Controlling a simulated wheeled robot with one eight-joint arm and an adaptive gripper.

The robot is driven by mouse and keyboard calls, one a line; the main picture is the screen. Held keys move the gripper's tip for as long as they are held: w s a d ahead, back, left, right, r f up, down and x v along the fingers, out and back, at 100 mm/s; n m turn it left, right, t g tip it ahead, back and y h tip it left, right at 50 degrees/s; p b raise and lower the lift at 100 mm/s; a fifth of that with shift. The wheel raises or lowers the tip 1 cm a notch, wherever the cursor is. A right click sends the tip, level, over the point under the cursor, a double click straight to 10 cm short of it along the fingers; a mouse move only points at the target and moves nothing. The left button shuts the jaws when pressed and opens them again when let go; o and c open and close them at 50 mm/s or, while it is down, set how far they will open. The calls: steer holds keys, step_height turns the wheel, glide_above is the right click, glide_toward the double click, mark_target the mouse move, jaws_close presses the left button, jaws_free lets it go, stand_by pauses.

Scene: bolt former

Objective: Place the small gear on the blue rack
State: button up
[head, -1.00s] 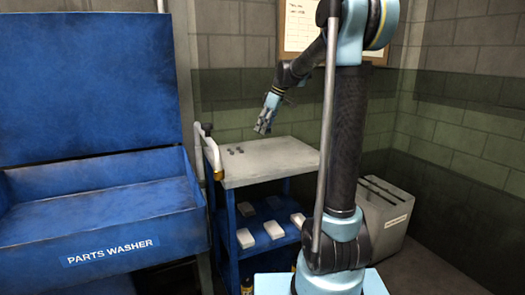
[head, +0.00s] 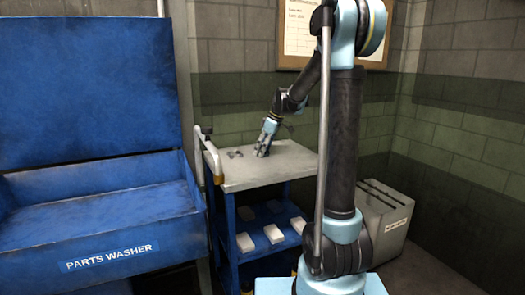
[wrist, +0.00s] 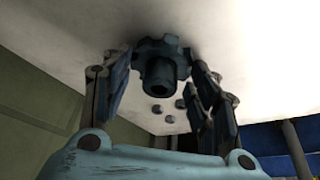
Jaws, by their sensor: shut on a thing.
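The small gear (wrist: 160,72), dark grey with a toothed rim and a round hub, sits between the fingers of my gripper (wrist: 162,62) in the wrist view. The fingers are shut on it. In the head view my gripper (head: 262,151) is low over the pale top of the blue rack (head: 232,181), a wheeled cart-like stand. The gear is close to that top; I cannot tell whether it touches. In the head view the gear is too small and hidden to make out clearly.
Several small dark parts (head: 235,154) lie on the rack top left of my gripper. White boxes (head: 273,234) stand on its lower shelf. A blue parts washer (head: 110,225) is at the left, a grey bin (head: 385,215) at the right. The top's front is clear.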

steer(key=o, duration=1.6)
steer(key=v, duration=1.2)
steer(key=shift+s+d, duration=0.15)
steer(key=shift+s, duration=0.05)
steer(key=s+d+f+m+h, duration=0.1)
steer(key=s+d+f+m, duration=0.3)
steer(key=s+f, duration=0.3)
steer(key=s+d+f+m+h, duration=0.1)
steer(key=s+d+f+m, duration=0.3)
steer(key=s, duration=1.4)
steer(key=s+d+f+m+h, duration=0.2)
steer(key=s+d+f+m, duration=0.2)
steer(key=s+f, duration=0.7)
steer(key=shift+s+f+m+t, duration=0.3)
steer(key=shift+s+m, duration=0.4)
